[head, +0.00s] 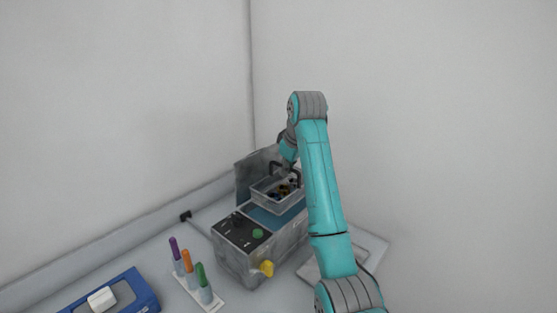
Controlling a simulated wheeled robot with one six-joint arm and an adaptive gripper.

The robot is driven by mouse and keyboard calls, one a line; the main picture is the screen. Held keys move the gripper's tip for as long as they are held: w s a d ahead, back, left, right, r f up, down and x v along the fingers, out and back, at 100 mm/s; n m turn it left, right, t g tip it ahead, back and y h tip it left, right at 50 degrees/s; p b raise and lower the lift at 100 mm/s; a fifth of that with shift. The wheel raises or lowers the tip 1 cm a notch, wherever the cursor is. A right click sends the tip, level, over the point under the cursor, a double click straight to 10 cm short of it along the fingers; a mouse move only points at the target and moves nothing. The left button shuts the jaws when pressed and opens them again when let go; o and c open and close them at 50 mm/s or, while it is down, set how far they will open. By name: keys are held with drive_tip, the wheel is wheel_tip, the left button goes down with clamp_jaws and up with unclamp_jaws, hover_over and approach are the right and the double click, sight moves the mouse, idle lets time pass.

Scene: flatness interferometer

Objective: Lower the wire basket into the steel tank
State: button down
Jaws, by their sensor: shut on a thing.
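The wire basket (262,198) is a small grey rectangular basket with several small dark and yellow pieces in it. It hangs over the blue opening of the steel tank (284,241), toward the tank's back. My gripper (284,173) is above the basket and shut on its dark handle (274,165). My arm hides the right end of the tank and part of the gripper. I cannot tell how far the basket's bottom is from the tank's rim.
A blue tray (145,292) lies at lower left. Walls (120,110) close off the back.

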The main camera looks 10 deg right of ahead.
drive_tip(key=shift+w, duration=0.35)
drive_tip(key=shift+f, duration=0.15)
wheel_tip(320, 180, down, 13)
drive_tip(key=shift+r, duration=0.2)
idle(1.1)
drive_tip(key=shift+f, duration=0.55)
idle(0.7)
drive_tip(key=c, duration=1.2)
unclamp_jaws()
drive_tip(key=shift+o, duration=0.2)
drive_tip(key=shift+r, duration=5.95)
